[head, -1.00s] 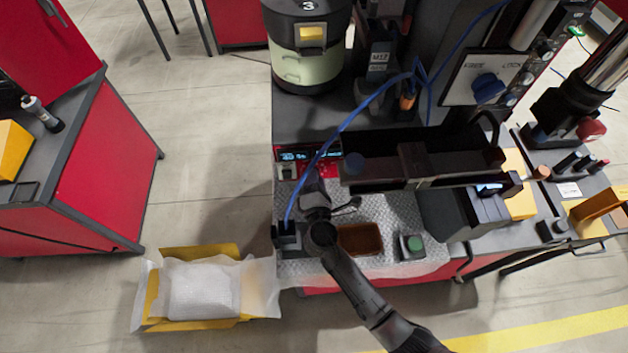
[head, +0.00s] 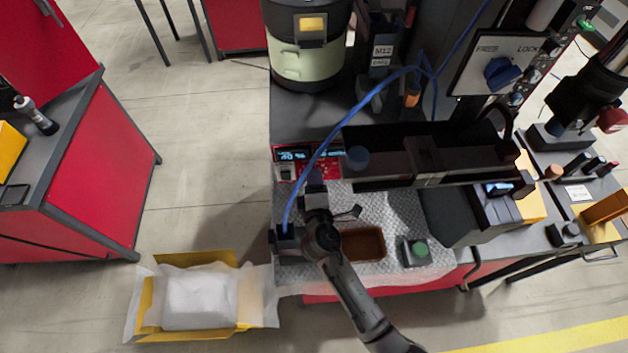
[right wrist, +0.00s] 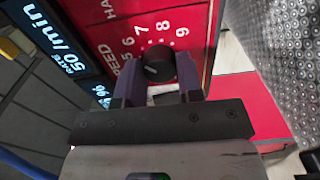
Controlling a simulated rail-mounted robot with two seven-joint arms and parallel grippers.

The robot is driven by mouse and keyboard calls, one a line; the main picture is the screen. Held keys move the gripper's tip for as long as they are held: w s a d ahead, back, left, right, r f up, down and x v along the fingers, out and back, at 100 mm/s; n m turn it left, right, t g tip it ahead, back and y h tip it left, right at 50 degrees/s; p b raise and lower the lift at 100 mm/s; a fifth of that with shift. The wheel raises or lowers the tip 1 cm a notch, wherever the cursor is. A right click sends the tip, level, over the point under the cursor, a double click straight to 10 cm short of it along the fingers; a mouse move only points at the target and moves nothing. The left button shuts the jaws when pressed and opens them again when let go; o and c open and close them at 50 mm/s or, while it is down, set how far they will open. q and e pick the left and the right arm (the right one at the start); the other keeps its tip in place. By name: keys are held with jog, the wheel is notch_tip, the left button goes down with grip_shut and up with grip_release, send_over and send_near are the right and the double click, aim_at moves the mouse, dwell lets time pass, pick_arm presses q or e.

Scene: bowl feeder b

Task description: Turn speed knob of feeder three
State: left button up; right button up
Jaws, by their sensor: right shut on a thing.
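The speed knob (right wrist: 158,65) is a small round black knob on a red panel (right wrist: 187,22) in the right wrist view. A number scale and the lettering "SPEED" are printed beside it. My right gripper (right wrist: 160,82) is shut on the knob, one purple-grey finger on each side. In the head view my right gripper (head: 315,185) is at the front of the red control box (head: 308,164) with lit displays; the knob is hidden there. A black and pale green feeder (head: 301,65) stands behind the box. My left gripper is not in view.
A blue cable (head: 345,118) arches over the control box. A long black tray (head: 380,160) overhangs the bench right of my gripper. A brown bin (head: 362,243) and a green button box (head: 416,250) sit on the mat. A lined yellow box (head: 200,295) is at lower left.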

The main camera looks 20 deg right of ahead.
jog(key=o, duration=0.8)
jog(key=shift+o, duration=0.7)
jog(key=b+v, duration=0.1)
jog(key=v, duration=1.3)
jog(key=shift+w, duration=0.1)
